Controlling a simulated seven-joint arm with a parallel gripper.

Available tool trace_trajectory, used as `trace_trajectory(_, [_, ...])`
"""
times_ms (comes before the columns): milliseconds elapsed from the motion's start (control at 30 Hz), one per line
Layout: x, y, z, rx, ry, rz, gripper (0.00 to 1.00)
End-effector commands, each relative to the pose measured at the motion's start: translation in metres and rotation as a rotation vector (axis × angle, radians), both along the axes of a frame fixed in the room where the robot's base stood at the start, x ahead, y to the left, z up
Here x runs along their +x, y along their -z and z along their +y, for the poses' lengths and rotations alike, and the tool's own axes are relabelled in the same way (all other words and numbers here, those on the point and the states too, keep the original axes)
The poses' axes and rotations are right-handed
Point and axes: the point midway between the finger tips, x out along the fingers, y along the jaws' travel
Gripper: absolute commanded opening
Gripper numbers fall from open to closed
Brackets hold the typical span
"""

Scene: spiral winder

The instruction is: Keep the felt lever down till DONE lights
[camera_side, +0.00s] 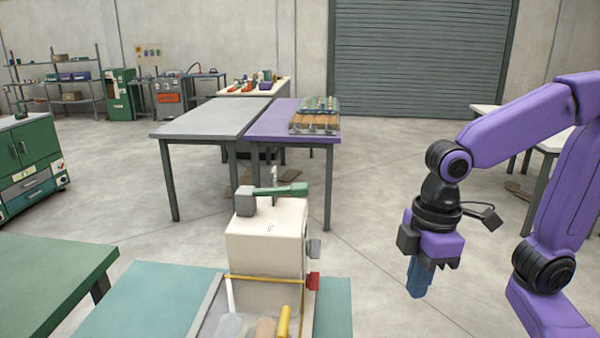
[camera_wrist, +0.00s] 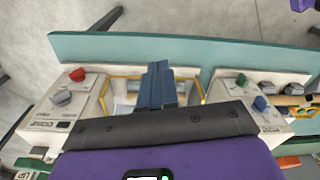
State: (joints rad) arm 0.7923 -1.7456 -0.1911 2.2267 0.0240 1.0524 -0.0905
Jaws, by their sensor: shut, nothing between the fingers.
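In the side view, a cream machine box (camera_side: 265,250) stands on a teal bench. A green-handled lever (camera_side: 280,190) with a grey block at its left end lies roughly level across its top. I cannot tell whether this is the felt lever; the lettering is too small to read. My gripper (camera_side: 418,280) hangs in the air to the right of the box, apart from it, blue fingers pointing down. It is shut and empty. In the wrist view its fingers (camera_wrist: 157,85) show between two cream boxes. No lit DONE lamp can be made out.
A red knob (camera_side: 313,281) and a grey knob (camera_side: 314,247) stick out from the box's right side. The wrist view shows a second cream box (camera_wrist: 235,115) with green and blue knobs. A yellow-edged tray (camera_side: 262,278) adjoins the first box. Open floor lies behind my gripper.

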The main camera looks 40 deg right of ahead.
Motion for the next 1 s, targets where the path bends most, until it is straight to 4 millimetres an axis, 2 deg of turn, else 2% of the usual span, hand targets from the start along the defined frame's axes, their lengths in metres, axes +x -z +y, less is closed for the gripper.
trace_trajectory(33, [0.016, -0.01, 0.008, 0.008, 0.015, -0.002, 0.0])
trace_trajectory(200, [0.062, -0.039, 0.027, 0.027, 0.055, -0.003, 0.0])
trace_trajectory(500, [0.143, -0.089, 0.04, 0.063, 0.117, -0.016, 0.0])
trace_trajectory(767, [0.209, -0.129, 0.033, 0.092, 0.164, -0.036, 0.0])
trace_trajectory(1000, [0.259, -0.161, 0.012, 0.113, 0.199, -0.06, 0.0])
